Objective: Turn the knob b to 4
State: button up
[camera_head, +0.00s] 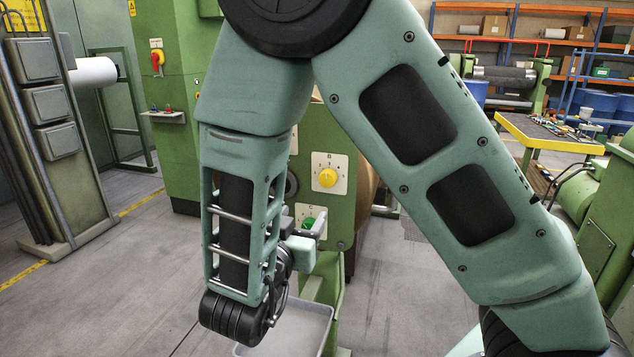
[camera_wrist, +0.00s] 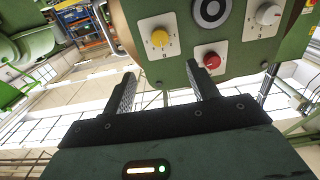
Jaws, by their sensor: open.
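Knob b is a yellow dial on a white square plate marked B; it shows in the head view (camera_head: 328,177) on a green machine panel, right of my forearm. In the wrist view a yellow knob (camera_wrist: 160,38) sits on a white plate just beyond my fingertips; the picture looks upside down there. The scale marks are too small to read and the pointer's setting cannot be told. My gripper (camera_wrist: 160,72) is open and empty, its two fingers apart and short of the yellow knob. In the head view my arm partly hides the gripper, which is below knob b.
A green knob (camera_head: 308,222) on a plate marked C sits below knob b, close to my gripper. The wrist view shows a red knob (camera_wrist: 211,60), a white knob (camera_wrist: 269,15) and a dark round fitting (camera_wrist: 211,10) nearby. A grey tray (camera_head: 300,325) stands below the panel.

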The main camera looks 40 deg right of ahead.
aim_at(326, 181)
jog(key=p+x, duration=0.5)
jog(key=x, duration=0.9)
jog(key=shift+w+d+r, duration=0.1)
jog(key=shift+w+d, duration=0.05)
jog(key=shift+d, duration=0.1)
jog(key=shift+w+d, duration=0.4)
jog(key=shift+d, duration=0.15)
jog(key=c, duration=1)
